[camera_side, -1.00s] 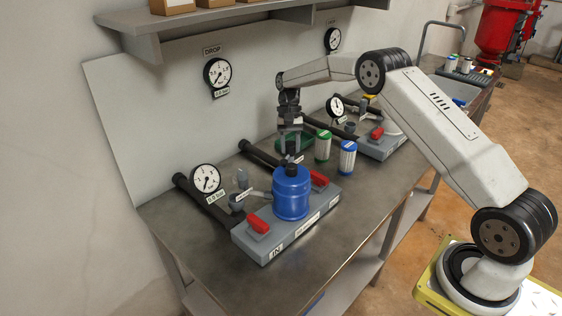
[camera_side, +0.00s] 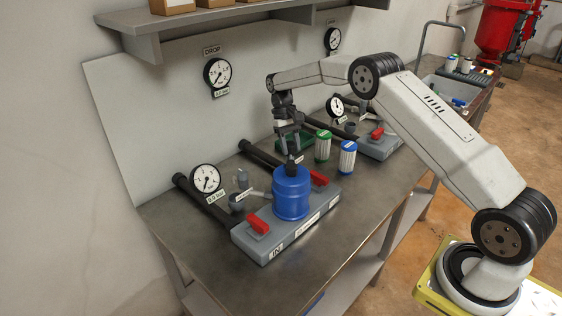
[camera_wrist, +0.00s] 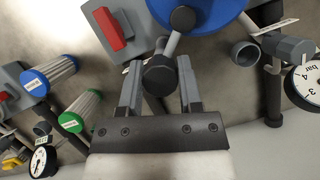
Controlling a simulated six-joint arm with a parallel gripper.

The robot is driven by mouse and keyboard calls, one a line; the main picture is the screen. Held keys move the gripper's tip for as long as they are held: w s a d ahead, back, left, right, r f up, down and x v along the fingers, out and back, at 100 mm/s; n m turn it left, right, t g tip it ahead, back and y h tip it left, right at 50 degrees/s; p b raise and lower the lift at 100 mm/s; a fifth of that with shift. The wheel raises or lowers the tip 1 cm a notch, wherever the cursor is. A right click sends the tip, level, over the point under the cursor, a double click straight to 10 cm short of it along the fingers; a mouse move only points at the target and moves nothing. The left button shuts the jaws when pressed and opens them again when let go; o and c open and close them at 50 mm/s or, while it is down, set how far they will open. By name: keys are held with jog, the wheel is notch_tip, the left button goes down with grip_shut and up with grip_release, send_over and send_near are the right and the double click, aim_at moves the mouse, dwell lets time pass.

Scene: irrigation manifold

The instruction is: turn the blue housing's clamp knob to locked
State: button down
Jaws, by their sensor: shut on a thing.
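The blue housing (camera_side: 291,193) stands upright on a grey manifold block in the side view. Its blue edge (camera_wrist: 200,8) shows at the top of the wrist view. The dark clamp knob (camera_wrist: 160,78), with a grey bar and a ball end, sits beside the housing's edge in the wrist view. My gripper (camera_wrist: 159,82) has one finger on each side of the knob and is shut on it. In the side view my gripper (camera_side: 291,149) reaches down, tilted, to the housing's top. The knob's locked or unlocked marking cannot be read.
Red valve handles (camera_side: 257,224) and (camera_side: 319,177) flank the housing. A blue-capped cartridge (camera_side: 347,157) and a green-capped one (camera_side: 323,146) stand behind right. A gauge (camera_side: 206,178) and dark pipe lie left. The bench's front is clear.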

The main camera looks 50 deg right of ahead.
jog(key=shift+c, duration=1.4)
grip_release()
jog(key=shift+r, duration=0.1)
jog(key=a+v, duration=0.1)
jog(key=v, duration=0.6)
jog(key=shift+d+r, duration=0.35)
jog(key=shift+d, duration=0.2)
jog(key=shift+w, duration=0.15)
jog(key=shift+a+r, duration=0.1)
jog(key=shift+a, duration=0.1)
